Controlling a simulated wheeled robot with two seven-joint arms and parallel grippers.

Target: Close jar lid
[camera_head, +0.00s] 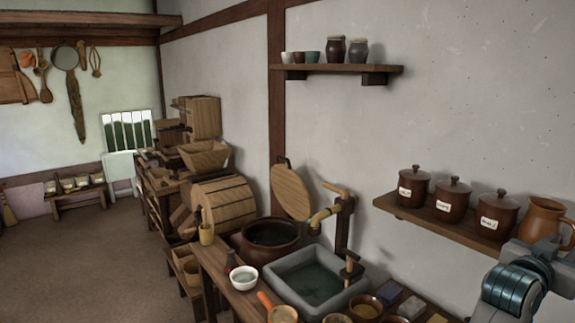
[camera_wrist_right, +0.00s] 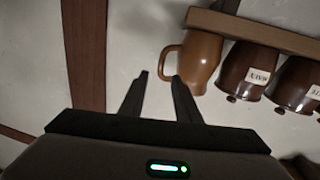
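A large brown jar (camera_head: 270,238) stands open beside the stone sink, dark inside. Its round wooden lid (camera_head: 291,193) stands upright and tilted at the jar's back right, clear of the mouth. My right arm comes in at the lower right of the head view, with its fingers out of that view. The fingertips appear just beside a brown jug's handle; I cannot tell the distance. My left gripper is not in view.
A wall shelf (camera_head: 440,228) holds three lidded, labelled pots and a brown jug (camera_head: 541,220), which also shows in the wrist view (camera_wrist_right: 199,62). A stone sink (camera_head: 350,294) and wooden tap (camera_head: 322,217) stand right of the jar. A white bowl (camera_head: 244,277) is in front.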

